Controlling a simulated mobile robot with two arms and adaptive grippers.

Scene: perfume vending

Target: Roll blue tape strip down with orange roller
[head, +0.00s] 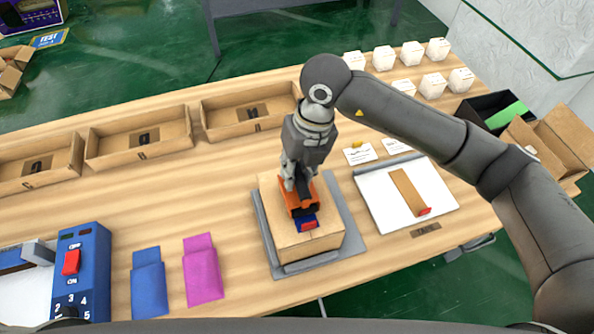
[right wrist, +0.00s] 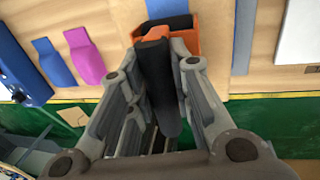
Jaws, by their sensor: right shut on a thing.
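My right gripper (head: 297,180) is shut on the orange roller (head: 301,200) and holds it at the top of a closed cardboard box (head: 270,212). In the right wrist view, the roller's black handle (right wrist: 153,75) is between the fingers, and its orange frame (right wrist: 205,35) shows beyond them. The blue tape strip (head: 300,219) shows just in front of the roller on the box top, with a red end. The roller and gripper hide the rest of the strip. I cannot tell whether the roller presses on it. My left gripper is not in view.
The box stands on a grey plate (head: 350,226). A white board (head: 382,202) with a brown strip is to the right. Blue (head: 148,284) and magenta (head: 202,270) pouches and a blue switch box (head: 82,265) are left. Open trays (head: 140,152) and white containers (head: 384,58) stand behind.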

